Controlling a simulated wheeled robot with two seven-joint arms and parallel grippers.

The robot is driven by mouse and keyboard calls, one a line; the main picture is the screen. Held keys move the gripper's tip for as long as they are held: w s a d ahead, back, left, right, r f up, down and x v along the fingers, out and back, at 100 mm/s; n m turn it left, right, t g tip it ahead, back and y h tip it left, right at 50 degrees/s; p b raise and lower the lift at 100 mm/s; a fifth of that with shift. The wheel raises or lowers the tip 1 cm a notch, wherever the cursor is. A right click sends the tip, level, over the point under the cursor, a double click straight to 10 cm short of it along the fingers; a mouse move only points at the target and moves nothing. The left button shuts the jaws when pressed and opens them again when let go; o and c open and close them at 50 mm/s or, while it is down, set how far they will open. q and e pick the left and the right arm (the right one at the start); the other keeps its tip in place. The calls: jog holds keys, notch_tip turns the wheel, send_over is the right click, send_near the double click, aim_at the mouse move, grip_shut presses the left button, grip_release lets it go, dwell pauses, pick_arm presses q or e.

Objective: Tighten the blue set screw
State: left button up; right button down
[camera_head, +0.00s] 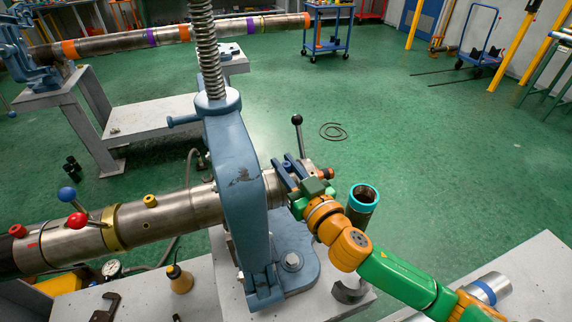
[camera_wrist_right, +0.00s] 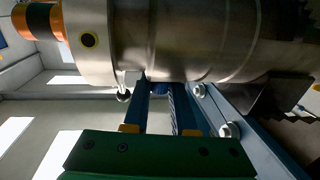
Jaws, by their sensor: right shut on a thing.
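My right gripper (camera_head: 287,167) reaches in from the right to the pipe just right of the large blue vise frame (camera_head: 237,175). In the right wrist view its two dark blue fingers (camera_wrist_right: 163,84) come up against the underside of the metal pipe (camera_wrist_right: 200,40). A small dark blue piece, which looks like the blue set screw (camera_wrist_right: 160,88), sits between the fingertips, and the gripper is shut on it. The fingers hide most of it. In the head view the screw cannot be made out. The left gripper is not in view.
The pipe carries a yellow knob (camera_head: 150,201), a red knob (camera_head: 17,231) and levers with blue (camera_head: 67,194) and red (camera_head: 77,220) balls. A black-ball lever (camera_head: 297,120) stands beside my right gripper. A teal-rimmed upright tube (camera_head: 364,194) is close to my right arm.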

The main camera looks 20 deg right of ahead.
jog(key=m+h, duration=0.1)
jog(key=h, duration=0.1)
jog(key=shift+a+m+h+b, duration=0.1)
jog(key=shift+m+h+b, duration=0.2)
jog(key=shift+m, duration=0.1)
jog(key=shift+f+m+h+b, duration=0.1)
jog(key=shift+m+h+b, duration=0.6)
jog(key=shift+h, duration=0.5)
jog(key=shift+m+h, duration=0.5)
jog(key=shift+h, duration=0.3)
jog(key=c, duration=1)
grip_release()
jog(key=s+a+b, duration=0.1)
jog(key=s, duration=0.6)
jog(key=shift+b, duration=0.35)
